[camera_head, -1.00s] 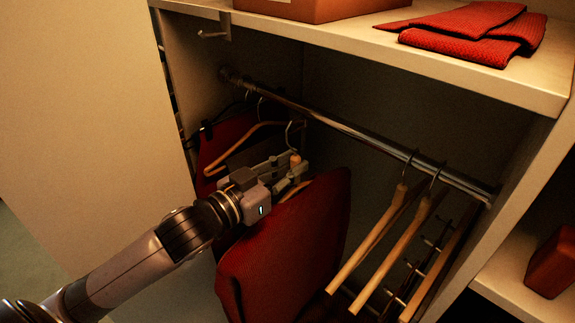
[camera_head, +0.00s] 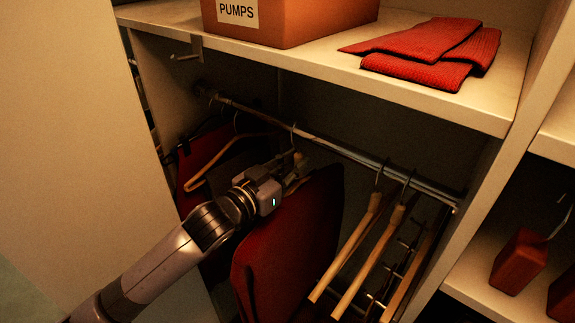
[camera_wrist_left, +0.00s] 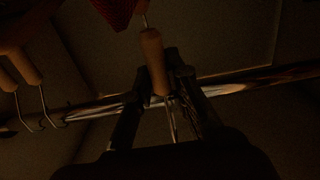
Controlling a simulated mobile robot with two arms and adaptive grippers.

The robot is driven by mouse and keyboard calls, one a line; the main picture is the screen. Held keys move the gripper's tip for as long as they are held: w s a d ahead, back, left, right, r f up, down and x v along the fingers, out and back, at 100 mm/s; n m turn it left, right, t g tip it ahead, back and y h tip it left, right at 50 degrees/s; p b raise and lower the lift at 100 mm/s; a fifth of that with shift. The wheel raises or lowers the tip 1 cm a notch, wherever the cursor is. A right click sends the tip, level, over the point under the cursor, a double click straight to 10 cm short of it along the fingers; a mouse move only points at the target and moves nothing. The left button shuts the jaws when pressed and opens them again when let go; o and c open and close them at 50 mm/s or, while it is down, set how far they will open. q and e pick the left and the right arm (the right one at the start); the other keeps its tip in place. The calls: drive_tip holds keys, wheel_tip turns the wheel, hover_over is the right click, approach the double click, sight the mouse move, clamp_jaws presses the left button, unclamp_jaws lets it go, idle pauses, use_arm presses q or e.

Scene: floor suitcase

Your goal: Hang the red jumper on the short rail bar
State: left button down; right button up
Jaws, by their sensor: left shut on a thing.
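The red jumper (camera_head: 290,240) hangs below my left gripper (camera_head: 292,170) inside the wardrobe bay. My left gripper is shut on the wooden neck of the jumper's hanger (camera_wrist_left: 153,60), between the fingers (camera_wrist_left: 154,84) in the left wrist view. The hanger's metal hook (camera_head: 293,136) overlaps the short rail bar (camera_head: 330,148) in the head view. I cannot tell whether it bears on the bar. The bar crosses behind the fingers in the dark left wrist view (camera_wrist_left: 228,86). My right gripper is not in view.
Another dark red garment (camera_head: 200,150) hangs at the left of the bar. Two wooden hangers (camera_head: 345,250) hang to the right. A shelf (camera_head: 310,62) above holds a box marked PUMPS (camera_head: 300,18) and folded red cloth (camera_head: 425,50). A partition (camera_head: 490,160) closes the right side.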

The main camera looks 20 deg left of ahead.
use_arm(q)
drive_tip(key=shift+x, duration=1.1)
drive_tip(key=shift+w+d+f+b, duration=0.1)
drive_tip(key=shift+w+f+b, duration=0.1)
drive_tip(key=shift+f+b, duration=0.25)
drive_tip(key=shift+w+f+b, duration=0.15)
drive_tip(key=shift+f+b, duration=0.05)
drive_tip(key=shift+f, duration=0.75)
drive_tip(key=c, duration=1.5)
unclamp_jaws()
drive_tip(key=shift+o, duration=0.2)
drive_tip(key=shift+f, duration=0.25)
drive_tip(key=v, duration=1.2)
drive_tip(key=shift+r, duration=0.25)
